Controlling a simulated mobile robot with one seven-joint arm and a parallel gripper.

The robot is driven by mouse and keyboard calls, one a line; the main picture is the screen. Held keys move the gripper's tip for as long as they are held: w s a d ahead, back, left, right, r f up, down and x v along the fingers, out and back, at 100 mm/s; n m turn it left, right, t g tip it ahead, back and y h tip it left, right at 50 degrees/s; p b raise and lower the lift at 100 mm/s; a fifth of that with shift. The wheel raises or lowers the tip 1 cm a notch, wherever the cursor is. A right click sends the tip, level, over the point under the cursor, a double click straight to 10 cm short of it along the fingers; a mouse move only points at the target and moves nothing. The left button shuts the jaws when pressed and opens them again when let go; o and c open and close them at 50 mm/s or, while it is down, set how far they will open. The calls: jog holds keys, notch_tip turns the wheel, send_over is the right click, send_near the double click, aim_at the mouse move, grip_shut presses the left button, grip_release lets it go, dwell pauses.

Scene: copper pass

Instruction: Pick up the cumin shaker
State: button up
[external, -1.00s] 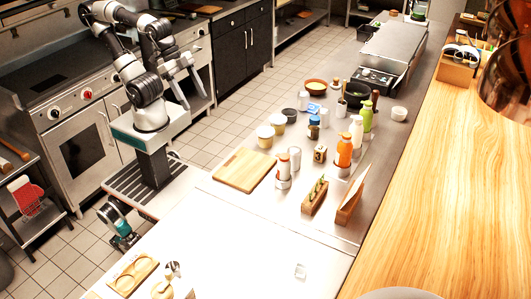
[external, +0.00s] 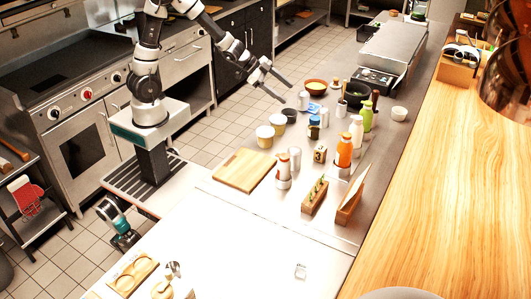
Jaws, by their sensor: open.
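Several small shakers and bottles stand upright on the steel counter (external: 240,215). A pale shaker (external: 295,160) stands beside a larger white-and-silver one with a brownish top (external: 283,170). Labels are too small to read, so I cannot tell which is the cumin shaker. My gripper (external: 286,94) is open and empty. Its two fingers point right and down, above and left of the bowls at the counter's far part, apart from all shakers.
An orange bottle (external: 343,152), a white bottle (external: 356,134) and a green bottle (external: 367,118) stand close together. Two pale tubs (external: 265,137) (external: 278,125) and a cutting board (external: 244,170) lie nearer my side.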

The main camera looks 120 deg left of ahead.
jog(key=s+a+f+n+t+h, duration=0.1)
jog(key=s+a+f+t+h, duration=0.15)
jog(key=a, duration=0.25)
jog(key=t+b, duration=0.2)
send_near(324, 117)
jog(key=w+a+r, duration=0.1)
jog(key=a, duration=0.1)
jog(key=shift+g+y, duration=0.25)
jog(key=shift+g, duration=0.1)
jog(key=x, duration=0.5)
jog(key=shift+w+a+f, duration=0.1)
jog(key=shift+w+a, duration=0.05)
jog(key=c, duration=1.2)
